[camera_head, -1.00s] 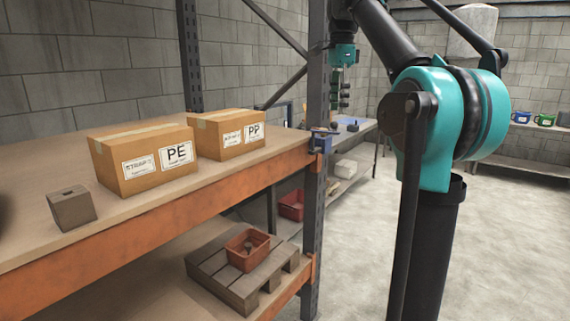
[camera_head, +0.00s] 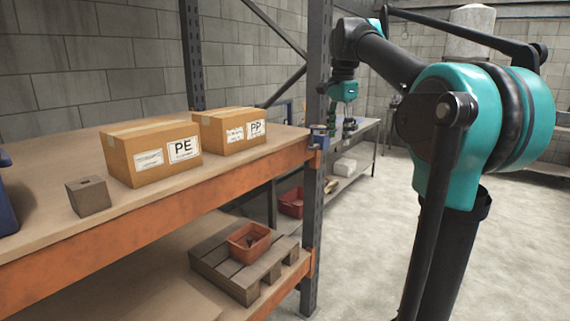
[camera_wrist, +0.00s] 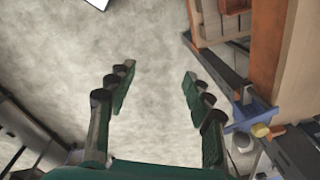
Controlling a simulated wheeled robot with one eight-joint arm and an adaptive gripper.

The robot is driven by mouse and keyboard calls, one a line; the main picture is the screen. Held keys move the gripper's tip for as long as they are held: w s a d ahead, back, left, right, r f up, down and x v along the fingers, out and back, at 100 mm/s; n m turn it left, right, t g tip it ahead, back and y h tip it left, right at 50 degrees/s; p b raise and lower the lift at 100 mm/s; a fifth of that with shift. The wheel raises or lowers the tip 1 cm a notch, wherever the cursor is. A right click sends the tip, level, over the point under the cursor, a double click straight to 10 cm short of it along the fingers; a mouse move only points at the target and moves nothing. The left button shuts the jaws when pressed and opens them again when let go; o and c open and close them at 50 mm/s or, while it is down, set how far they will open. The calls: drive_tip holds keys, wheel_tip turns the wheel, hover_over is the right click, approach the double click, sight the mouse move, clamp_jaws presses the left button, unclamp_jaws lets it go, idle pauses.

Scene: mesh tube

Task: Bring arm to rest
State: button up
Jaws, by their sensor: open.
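My gripper (camera_wrist: 158,95) is open in the wrist view, with its two fingers apart and nothing between them. Bare concrete floor (camera_wrist: 150,40) shows below and between the fingers. In the head view my gripper (camera_head: 342,122) is small and partly hidden beside the rack's upright; it hangs down from my bent arm, just right of that upright.
The rack's dark upright (camera_head: 316,200) stands close left of my arm. A blue clamp-like part (camera_wrist: 250,115) is near the right finger. Boxes marked PE (camera_head: 150,155) and PP (camera_head: 230,130) sit on the shelf. A bench (camera_head: 365,135) stands behind. Floor at right is clear.

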drive_tip(key=s+d+f+n+t, duration=0.1)
drive_tip(key=s+f+n, duration=0.2)
drive_tip(key=f, duration=0.9)
drive_tip(key=s+d+f+n+t, duration=0.1)
drive_tip(key=s+f+n, duration=0.3)
drive_tip(key=f, duration=0.7)
drive_tip(key=s+d+f+n+t, duration=0.1)
drive_tip(key=s+f+n, duration=0.5)
drive_tip(key=s+f, duration=1)
wheel_tip(320, 180, down, 3)
drive_tip(key=shift+d+r, duration=0.1)
drive_tip(key=shift+d, duration=0.1)
